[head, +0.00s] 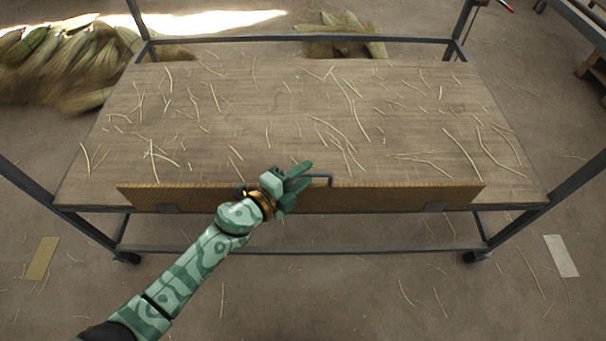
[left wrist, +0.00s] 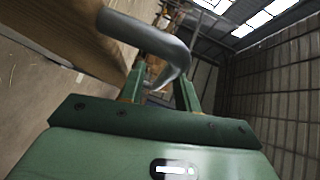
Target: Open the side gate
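The side gate (head: 400,197) is a long brown wooden panel along the near edge of the cart, standing upright. A grey bent metal handle (head: 330,180) sticks out at the gate's middle; it looms large in the left wrist view (left wrist: 150,38). My left gripper (head: 300,177) is at the handle, with its green fingers apart. In the left wrist view the handle's bend crosses in front of the fingers (left wrist: 160,92); I cannot tell whether they touch it. My right gripper is in neither view.
The cart's wooden deck (head: 230,75) is strewn with straw pieces inside a dark metal frame (head: 300,40). Broom corn bundles (head: 55,70) lie at the far left, and more (head: 345,35) lie behind the cart. The floor in front is mostly free, with scattered straw.

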